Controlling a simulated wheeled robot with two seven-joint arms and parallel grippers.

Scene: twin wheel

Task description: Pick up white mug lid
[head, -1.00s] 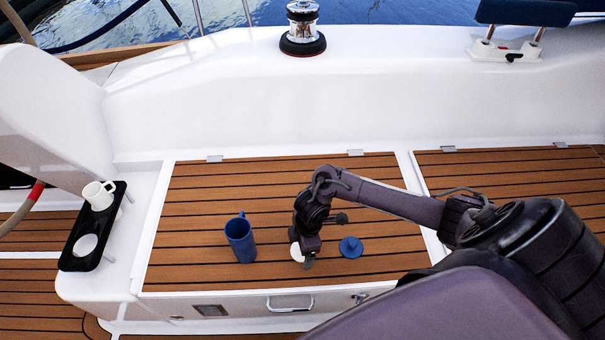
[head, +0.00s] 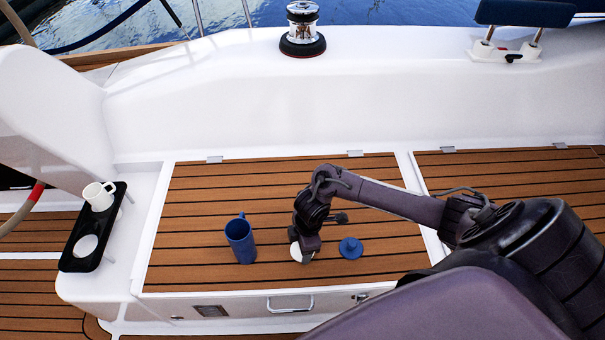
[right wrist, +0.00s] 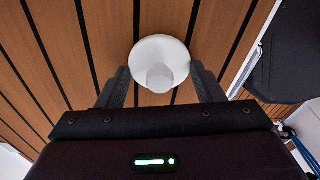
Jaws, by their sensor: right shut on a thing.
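The white mug lid (head: 296,252) is a round white disc on the teak-striped surface, partly hidden behind my right gripper (head: 306,257) in the head view. In the right wrist view the lid (right wrist: 173,46) shows with its round knob facing the camera. The right gripper's two dark fingers (right wrist: 160,75) stand on either side of the lid, and the gripper is shut on it. The lid appears at surface level; I cannot tell any gap beneath it. My left gripper is not in view.
A black holder (head: 77,262) at far left carries a white mug (head: 99,195) and a white round item (head: 87,245). The surface behind is clear.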

